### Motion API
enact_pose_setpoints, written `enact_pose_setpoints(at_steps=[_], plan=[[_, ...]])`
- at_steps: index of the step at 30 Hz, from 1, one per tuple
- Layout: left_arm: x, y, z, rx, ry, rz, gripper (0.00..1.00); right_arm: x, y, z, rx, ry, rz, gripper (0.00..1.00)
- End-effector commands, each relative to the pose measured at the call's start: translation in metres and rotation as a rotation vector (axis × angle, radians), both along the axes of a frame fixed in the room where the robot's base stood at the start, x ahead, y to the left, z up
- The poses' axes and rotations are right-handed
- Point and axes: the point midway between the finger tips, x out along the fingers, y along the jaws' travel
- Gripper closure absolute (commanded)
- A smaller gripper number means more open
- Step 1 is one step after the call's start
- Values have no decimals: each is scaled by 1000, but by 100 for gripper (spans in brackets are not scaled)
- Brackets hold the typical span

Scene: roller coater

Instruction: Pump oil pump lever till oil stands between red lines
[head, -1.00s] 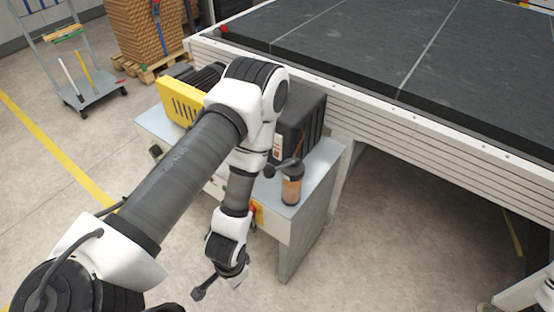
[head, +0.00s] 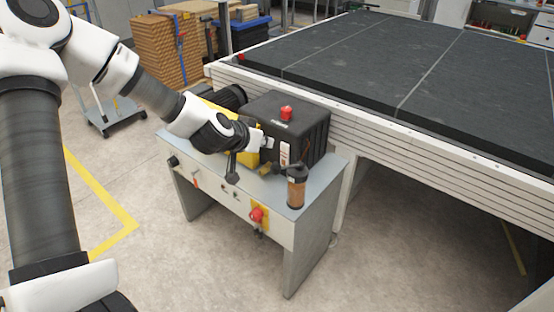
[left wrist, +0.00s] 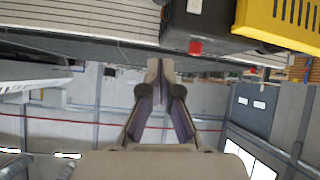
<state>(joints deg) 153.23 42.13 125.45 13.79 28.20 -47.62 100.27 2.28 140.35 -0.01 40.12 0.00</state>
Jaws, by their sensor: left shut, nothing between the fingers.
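The oil pump (head: 297,188) is an amber cylinder with a dark top, upright on the grey bench at its front right corner. A dark, thin part, likely its lever (head: 277,170), reaches left from the top; its exact shape is hard to make out. A narrow white and orange strip (head: 284,154) is on the black tank behind; I cannot make out an oil level or red lines. My left gripper (head: 262,143) is in front of the black tank, up and left of the pump. It is shut and empty, as the left wrist view (left wrist: 160,68) shows. My right gripper is out of view.
The black tank (head: 310,125) has a red cap (head: 286,113). A red and yellow switch (head: 258,215) is on the bench (head: 322,195) front. The large dark-topped table (head: 400,75) stands close behind. Floor in front of the bench is clear.

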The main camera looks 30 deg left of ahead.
Motion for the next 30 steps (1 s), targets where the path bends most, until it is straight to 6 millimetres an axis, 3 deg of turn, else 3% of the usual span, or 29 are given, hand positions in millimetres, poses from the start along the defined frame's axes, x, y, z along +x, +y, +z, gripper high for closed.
enact_pose_setpoints(at_steps=[8,20,24,30], plan=[[15,0,-16,6,2,-1,100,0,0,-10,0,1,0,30],[82,-2,-66,6,5,-4,100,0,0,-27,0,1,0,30],[57,-4,-74,-2,5,-1,100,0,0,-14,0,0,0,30],[46,-5,-83,0,2,0,100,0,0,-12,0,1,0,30]])
